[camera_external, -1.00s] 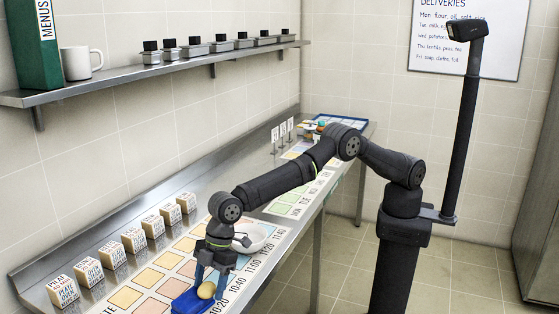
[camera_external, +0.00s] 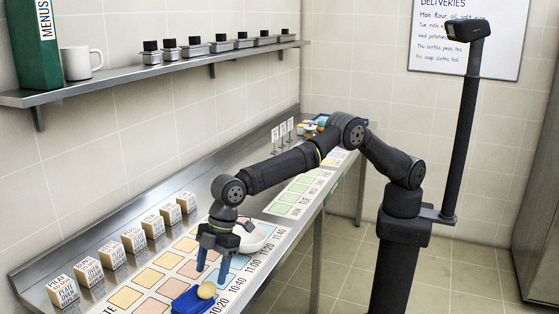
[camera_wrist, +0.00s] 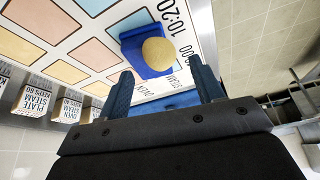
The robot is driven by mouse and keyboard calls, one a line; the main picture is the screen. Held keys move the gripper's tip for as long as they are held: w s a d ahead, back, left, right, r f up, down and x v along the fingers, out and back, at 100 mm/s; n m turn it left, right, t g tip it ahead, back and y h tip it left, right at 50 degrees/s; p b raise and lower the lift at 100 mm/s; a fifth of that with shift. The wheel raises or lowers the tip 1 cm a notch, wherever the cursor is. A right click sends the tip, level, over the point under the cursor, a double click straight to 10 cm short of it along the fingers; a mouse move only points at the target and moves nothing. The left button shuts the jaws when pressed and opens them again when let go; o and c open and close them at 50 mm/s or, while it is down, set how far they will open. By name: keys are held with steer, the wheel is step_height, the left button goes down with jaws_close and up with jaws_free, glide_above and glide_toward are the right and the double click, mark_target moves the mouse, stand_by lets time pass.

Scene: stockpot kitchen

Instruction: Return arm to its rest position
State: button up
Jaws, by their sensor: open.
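My gripper (camera_external: 211,271) is open and empty, with its blue fingers pointing down above the counter's printed chart. It also shows in the wrist view (camera_wrist: 163,92), fingers spread apart. A blue tray (camera_external: 190,303) sits on the chart near the front edge, with a round tan ball-like item (camera_external: 207,290) on it. In the wrist view the blue tray (camera_wrist: 133,50) and the tan item (camera_wrist: 158,54) lie beyond the fingertips, apart from them. A white bowl (camera_external: 260,236) stands behind my wrist and is partly hidden by it.
Several labelled blocks (camera_external: 111,255) stand in a row along the back of the steel counter. A wall shelf (camera_external: 110,87) above holds a white mug (camera_external: 80,63), a green menu binder (camera_external: 35,45) and several small containers. Upright cards (camera_external: 283,133) stand at the counter's far end.

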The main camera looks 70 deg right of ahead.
mark_target(208, 285)
steer(key=x, duration=0.4)
steer(key=shift+a, duration=0.1)
steer(key=r, duration=0.3)
steer(key=d+r, duration=0.1)
steer(key=shift+w+r, duration=0.35)
steer(key=w+d+r, duration=0.6)
steer(key=d, duration=0.4)
steer(key=w+d+f+m, duration=0.1)
steer(key=w+d, duration=0.4)
steer(key=d, duration=0.3)
steer(key=w+d+f, duration=0.2)
steer(key=w+d, duration=0.3)
steer(key=d, duration=0.4)
steer(key=w+d+f+m, duration=0.1)
steer(key=w+d, duration=0.4)
steer(key=d, duration=0.3)
steer(key=shift+t, duration=0.4)
steer(key=a+f, duration=0.1)
steer(key=a, duration=0.1)
steer(key=a+f, duration=0.2)
steer(key=a, duration=0.1)
steer(key=a+f, duration=0.2)
steer(key=a, duration=0.1)
steer(key=shift+s, duration=0.25)
steer(key=shift+d, duration=0.1)
